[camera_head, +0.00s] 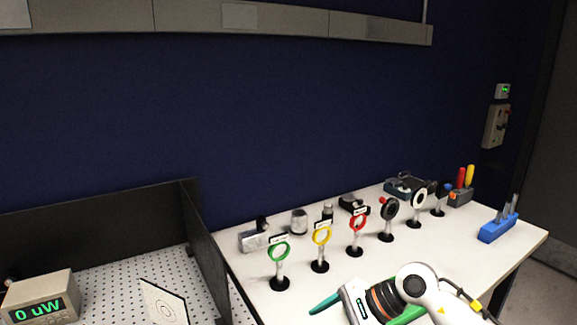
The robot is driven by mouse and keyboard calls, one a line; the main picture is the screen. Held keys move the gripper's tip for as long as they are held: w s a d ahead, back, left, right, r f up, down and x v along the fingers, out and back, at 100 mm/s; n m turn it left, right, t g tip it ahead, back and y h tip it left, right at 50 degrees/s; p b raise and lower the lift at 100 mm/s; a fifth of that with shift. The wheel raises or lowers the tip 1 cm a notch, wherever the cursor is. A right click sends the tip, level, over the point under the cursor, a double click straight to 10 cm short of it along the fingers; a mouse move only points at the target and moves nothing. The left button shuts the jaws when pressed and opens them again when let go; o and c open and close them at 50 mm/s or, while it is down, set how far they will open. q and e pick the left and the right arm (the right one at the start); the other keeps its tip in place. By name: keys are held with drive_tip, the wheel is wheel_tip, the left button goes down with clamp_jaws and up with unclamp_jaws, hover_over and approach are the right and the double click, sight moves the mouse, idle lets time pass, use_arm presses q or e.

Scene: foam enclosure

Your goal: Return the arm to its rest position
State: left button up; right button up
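My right arm comes in at the bottom right, with a white, rounded wrist link and dark and orange-brown rings. Its gripper (326,303) is low over the front of the white table (448,262). One teal finger points left from the grey gripper body. The other finger cannot be made out clearly, and the bottom edge cuts off part of the arm. Nothing is seen held at the visible finger. My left arm and gripper are not in view.
Post-mounted rings, green (279,252), yellow (321,236) and red (357,221), stand behind the gripper. A blue holder (497,229) stands at the right. A power meter (38,302) reading "0 uW" and a card (163,303) are inside a black-walled enclosure (206,262) at left.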

drive_tip(key=s+a+r+m+t+y, duration=0.1)
drive_tip(key=s+a+r+m+y, duration=0.1)
drive_tip(key=a+r+m+y, duration=0.35)
wheel_tip(320, 180, up, 6)
drive_tip(key=m+t+y, duration=0.4)
drive_tip(key=m+t, duration=0.5)
drive_tip(key=m, duration=0.2)
drive_tip(key=w+d+f+m+t+h, duration=0.25)
drive_tip(key=d+m+t+h, duration=0.85)
drive_tip(key=m, duration=0.9)
drive_tip(key=s+d+f+m+g+h, duration=0.3)
drive_tip(key=f+m+h, duration=0.1)
drive_tip(key=f+m, duration=0.2)
drive_tip(key=s+d+f+m+g+h, duration=0.2)
drive_tip(key=d+f+m+g+h, duration=0.1)
drive_tip(key=f+m+g+h, duration=0.25)
drive_tip(key=s+d+f+m+g+y, duration=0.1)
drive_tip(key=s+f+m+g, duration=0.5)
drive_tip(key=s, duration=0.5)
drive_tip(key=s+f+m+g+y, duration=0.1)
drive_tip(key=s+f+m+g, duration=0.25)
drive_tip(key=s+f, duration=0.6)
wheel_tip(320, 180, down, 23)
drive_tip(key=n+g, duration=0.1)
drive_tip(key=s+d+f+g, duration=0.1)
drive_tip(key=s+d+f, duration=0.2)
drive_tip(key=s+f, duration=1.4)
drive_tip(key=shift+s+f+g+h, duration=0.3)
drive_tip(key=shift+s+f+g, duration=0.1)
drive_tip(key=shift+s, duration=0.15)
